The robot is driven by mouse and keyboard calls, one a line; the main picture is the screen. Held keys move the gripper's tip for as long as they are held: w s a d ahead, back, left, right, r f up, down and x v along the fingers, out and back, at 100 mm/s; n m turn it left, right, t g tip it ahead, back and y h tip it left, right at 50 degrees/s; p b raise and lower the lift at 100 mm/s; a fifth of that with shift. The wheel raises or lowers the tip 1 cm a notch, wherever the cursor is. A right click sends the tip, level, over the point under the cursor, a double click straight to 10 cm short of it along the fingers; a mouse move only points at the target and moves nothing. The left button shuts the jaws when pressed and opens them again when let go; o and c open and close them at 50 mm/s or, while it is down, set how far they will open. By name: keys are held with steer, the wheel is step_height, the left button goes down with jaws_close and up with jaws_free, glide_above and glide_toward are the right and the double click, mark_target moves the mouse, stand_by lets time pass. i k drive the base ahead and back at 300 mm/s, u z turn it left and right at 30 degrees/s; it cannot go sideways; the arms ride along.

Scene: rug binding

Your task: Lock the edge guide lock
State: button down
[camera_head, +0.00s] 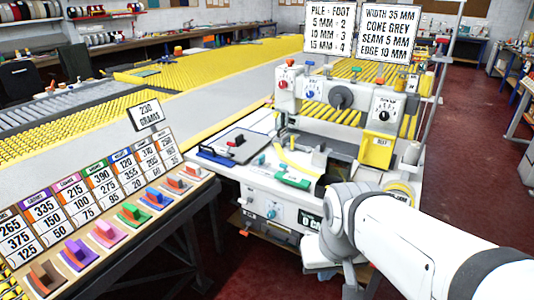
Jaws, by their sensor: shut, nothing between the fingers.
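The white binding machine (262,180) stands right of centre in the head view. On its table are a green block with a white label (292,179), a yellow curved strip (292,164) and a small teal lever (262,159). My white arm comes in from the lower right and covers the machine's right front. My gripper cannot be made out.
A rack of number cards with coloured handled blocks (131,215) stands at front left. Two signs (331,32) (388,34) stand above the machine; one reads "EDGE 10 MM". Yellow roller conveyors (200,65) run behind. Red floor (470,130) is open at the right.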

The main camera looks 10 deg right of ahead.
mark_target(285, 167)
steer(key=u, duration=0.05)
steer(key=i, duration=1)
steer(key=z, duration=0.05)
